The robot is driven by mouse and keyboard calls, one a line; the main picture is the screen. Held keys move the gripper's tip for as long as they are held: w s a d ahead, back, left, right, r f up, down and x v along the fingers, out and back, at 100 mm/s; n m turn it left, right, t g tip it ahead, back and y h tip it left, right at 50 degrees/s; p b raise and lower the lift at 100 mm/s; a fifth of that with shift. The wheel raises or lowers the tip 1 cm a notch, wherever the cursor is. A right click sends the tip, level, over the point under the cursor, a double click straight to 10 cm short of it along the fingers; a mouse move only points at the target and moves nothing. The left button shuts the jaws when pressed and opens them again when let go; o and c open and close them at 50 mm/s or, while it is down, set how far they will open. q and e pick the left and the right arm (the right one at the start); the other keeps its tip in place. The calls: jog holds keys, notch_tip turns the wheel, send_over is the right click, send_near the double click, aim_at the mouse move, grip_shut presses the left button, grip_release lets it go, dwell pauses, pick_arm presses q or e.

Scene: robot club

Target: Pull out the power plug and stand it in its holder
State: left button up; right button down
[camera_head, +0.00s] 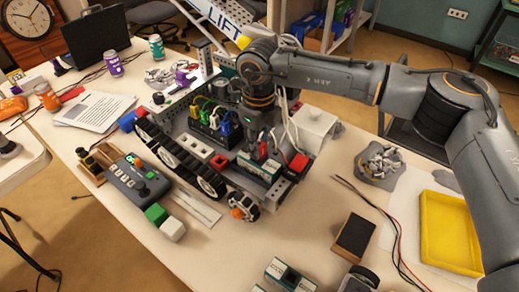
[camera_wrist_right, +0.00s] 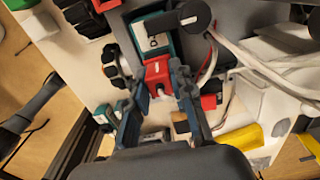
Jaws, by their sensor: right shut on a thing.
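My right gripper (camera_head: 263,148) is lowered over the tracked robot (camera_head: 200,150), at a teal-and-white battery block (camera_head: 262,167). In the right wrist view its fingers (camera_wrist_right: 166,76) are closed around the red power plug (camera_wrist_right: 152,84). The plug sits right against the end of the teal block (camera_wrist_right: 148,40); I cannot tell whether it is still seated. Another red part (camera_wrist_right: 211,90) is just right of the fingers, and it shows as a red block (camera_head: 298,163) on the chassis in the head view. I cannot make out the plug's holder for certain. My left gripper is not in view.
White cables and a white box (camera_head: 315,125) are close to the right of my gripper. A control box (camera_head: 138,180) and a wooden stand (camera_head: 90,172) lie left. A yellow tray (camera_head: 428,235) and loose red and black wires lie right.

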jog(key=shift+r, duration=0.1)
jog(key=shift+r+p, duration=0.35)
jog(key=shift+r, duration=0.3)
jog(key=shift+r, duration=0.2)
jog(key=shift+r, duration=0.35)
jog(key=shift+r+p, duration=0.6)
jog(key=shift+r, duration=0.35)
jog(key=shift+r+p, duration=0.35)
jog(key=shift+r, duration=0.6)
